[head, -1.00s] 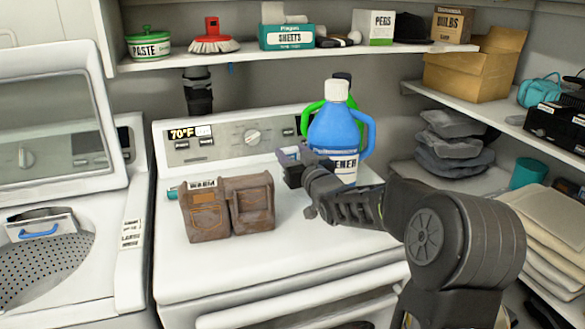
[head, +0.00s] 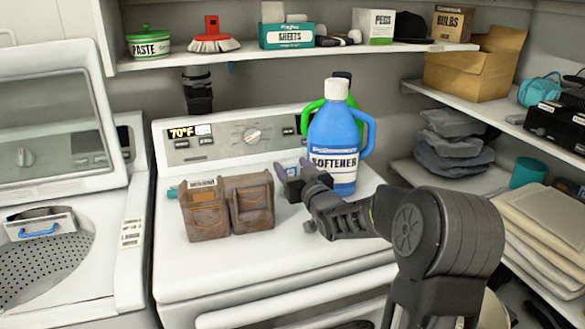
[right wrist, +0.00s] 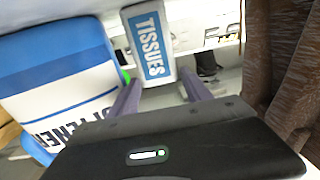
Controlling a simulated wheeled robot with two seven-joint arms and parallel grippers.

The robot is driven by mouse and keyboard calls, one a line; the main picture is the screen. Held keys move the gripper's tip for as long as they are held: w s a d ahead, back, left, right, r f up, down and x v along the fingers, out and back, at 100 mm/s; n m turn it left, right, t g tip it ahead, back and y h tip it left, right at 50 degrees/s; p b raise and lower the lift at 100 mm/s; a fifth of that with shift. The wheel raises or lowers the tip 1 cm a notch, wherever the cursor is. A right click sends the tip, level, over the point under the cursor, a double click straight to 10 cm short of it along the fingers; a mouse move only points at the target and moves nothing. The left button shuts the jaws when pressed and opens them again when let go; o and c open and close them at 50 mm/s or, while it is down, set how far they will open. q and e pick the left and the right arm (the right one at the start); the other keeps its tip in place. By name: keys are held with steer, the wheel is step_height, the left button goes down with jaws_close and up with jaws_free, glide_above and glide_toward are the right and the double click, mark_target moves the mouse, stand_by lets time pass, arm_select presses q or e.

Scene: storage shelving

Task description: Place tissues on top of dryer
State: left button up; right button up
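A small white box (right wrist: 150,40) with a blue label reading TISSUES shows in the right wrist view, ahead of and between my fingertips. I cannot tell whether they touch it. In the head view I cannot make it out clearly; the brown pouch may hide it. My right gripper (head: 292,170) is open above the white dryer top (head: 300,265), between the pouch and the blue softener jug. Its two fingers (right wrist: 160,93) also show apart in the right wrist view. My left gripper is not in view.
The brown double pouch (head: 228,205) stands left of the gripper. The blue softener jug (head: 335,140) stands behind and right, with a green handle behind it. An open-lidded washer (head: 60,250) is at left. Loaded shelves (head: 400,48) line the back and right. The dryer's front top is clear.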

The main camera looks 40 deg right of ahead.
steer(key=shift+r, duration=0.15)
steer(key=b+v, duration=0.1)
steer(key=v, duration=1.1)
steer(key=shift+b, duration=0.35)
